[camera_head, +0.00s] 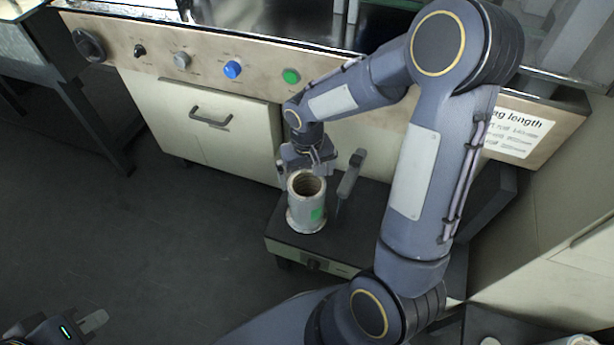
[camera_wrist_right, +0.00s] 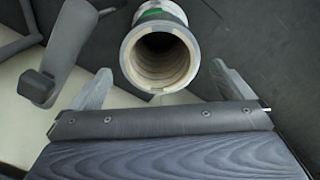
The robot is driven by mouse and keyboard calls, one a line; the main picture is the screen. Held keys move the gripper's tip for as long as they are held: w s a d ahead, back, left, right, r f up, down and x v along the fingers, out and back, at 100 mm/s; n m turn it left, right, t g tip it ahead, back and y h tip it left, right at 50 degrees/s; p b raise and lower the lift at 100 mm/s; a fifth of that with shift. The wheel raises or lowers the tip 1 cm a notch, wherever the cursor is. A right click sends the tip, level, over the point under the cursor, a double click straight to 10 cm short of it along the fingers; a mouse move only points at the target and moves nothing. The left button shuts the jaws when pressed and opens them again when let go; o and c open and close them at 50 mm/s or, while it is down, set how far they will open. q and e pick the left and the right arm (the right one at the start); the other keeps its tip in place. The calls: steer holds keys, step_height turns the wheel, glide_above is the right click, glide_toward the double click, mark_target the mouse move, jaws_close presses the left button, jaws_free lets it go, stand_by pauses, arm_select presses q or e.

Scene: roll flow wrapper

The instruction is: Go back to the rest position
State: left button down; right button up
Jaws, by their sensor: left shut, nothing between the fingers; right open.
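My right gripper (camera_head: 306,163) is low over a small dark-topped stand (camera_head: 350,222), right behind a hollow pale cylinder (camera_head: 306,212) with a green patch. The cylinder stands upright on the stand, its open top facing up. In the right wrist view the cylinder's ribbed mouth (camera_wrist_right: 160,58) lies ahead of the gripper (camera_wrist_right: 165,88), between the lines of its two spread fingers. Nothing is gripped there; contact cannot be told. My left gripper (camera_head: 96,320) is at the bottom left corner, shut and empty over the floor, partly cut off by the picture edge.
A grey upright handle (camera_head: 351,174) stands beside the cylinder, close to my right gripper; it also shows in the right wrist view (camera_wrist_right: 38,88). Behind is a machine panel (camera_head: 210,62) with knobs and buttons, above cream drawers (camera_head: 200,120). The floor at left is clear.

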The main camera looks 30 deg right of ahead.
steer(key=shift+r, duration=0.15)
stand_by(0.5)
steer(key=s+a+r+t+y, duration=0.2)
steer(key=s+r+t, duration=0.1)
steer(key=s+r, duration=0.45)
steer(key=s+a+r+t+y, duration=0.2)
steer(key=s+r+t, duration=0.1)
steer(key=s+r, duration=0.5)
step_height(320, 180, up, 28)
steer(key=s+p, duration=0.1)
steer(key=p, duration=2.7)
steer(key=shift+s+f+p, duration=0.15)
steer(key=shift+s+p, duration=0.05)
steer(key=shift+p, duration=0.2)
